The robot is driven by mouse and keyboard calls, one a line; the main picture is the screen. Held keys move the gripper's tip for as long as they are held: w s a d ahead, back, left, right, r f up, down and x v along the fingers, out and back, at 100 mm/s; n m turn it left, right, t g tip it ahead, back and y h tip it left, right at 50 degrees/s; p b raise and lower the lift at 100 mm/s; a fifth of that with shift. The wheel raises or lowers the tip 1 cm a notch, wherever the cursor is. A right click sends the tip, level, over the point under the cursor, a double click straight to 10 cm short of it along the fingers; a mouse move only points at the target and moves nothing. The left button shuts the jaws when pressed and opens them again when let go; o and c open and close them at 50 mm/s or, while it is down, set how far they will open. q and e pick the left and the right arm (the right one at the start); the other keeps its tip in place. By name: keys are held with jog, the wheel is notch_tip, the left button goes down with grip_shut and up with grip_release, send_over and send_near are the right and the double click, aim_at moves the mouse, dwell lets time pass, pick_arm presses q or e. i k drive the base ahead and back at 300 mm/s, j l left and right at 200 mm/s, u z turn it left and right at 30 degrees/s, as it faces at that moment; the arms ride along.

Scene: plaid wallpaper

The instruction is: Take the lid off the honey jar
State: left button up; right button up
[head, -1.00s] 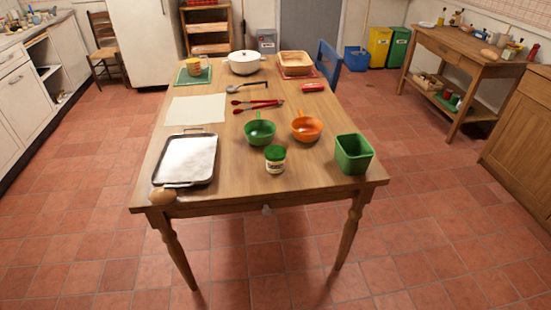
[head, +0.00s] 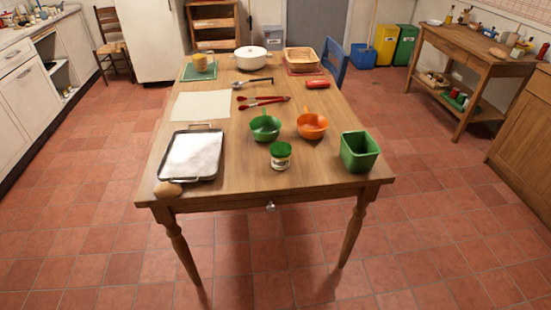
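A small jar (head: 281,160) with a pale label stands upright near the front edge of the wooden table (head: 235,181). Its green lid (head: 281,149) sits on top of it. The label is too small to read, so I cannot tell for sure that it is honey. The jar is just in front of the green bowl and to the left of the green square container. Neither of my grippers shows in the head view.
Near the jar are a green bowl (head: 265,128), an orange bowl (head: 312,125) and a green square container (head: 359,152). A metal tray (head: 218,158) and an egg-like brown object (head: 168,189) are at the left. Red tongs (head: 263,102) lie behind. Tiled floor before the table is clear.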

aim_at(277, 164)
jog(key=l+u, duration=0.1)
jog(key=u, duration=0.3)
jog(key=i+l+u, duration=0.1)
jog(key=u, duration=0.25)
jog(key=l+u, duration=0.15)
jog(key=u, duration=0.25)
jog(key=l+u, duration=0.15)
jog(key=u, duration=0.2)
jog(key=l+u, duration=0.15)
jog(key=l, duration=0.25)
jog(key=k+l+u, duration=0.15)
jog(key=l, duration=0.25)
jog(key=l+u, duration=0.15)
jog(key=l, duration=0.3)
jog(key=k+l+u, duration=0.15)
jog(key=l, duration=0.2)
jog(key=k+l+u, duration=0.15)
jog(key=l, duration=0.25)
jog(key=k+l+u, duration=0.15)
jog(key=l, duration=0.2)
jog(key=k+l+u, duration=0.15)
jog(key=l, duration=0.25)
jog(key=i, duration=0.05)
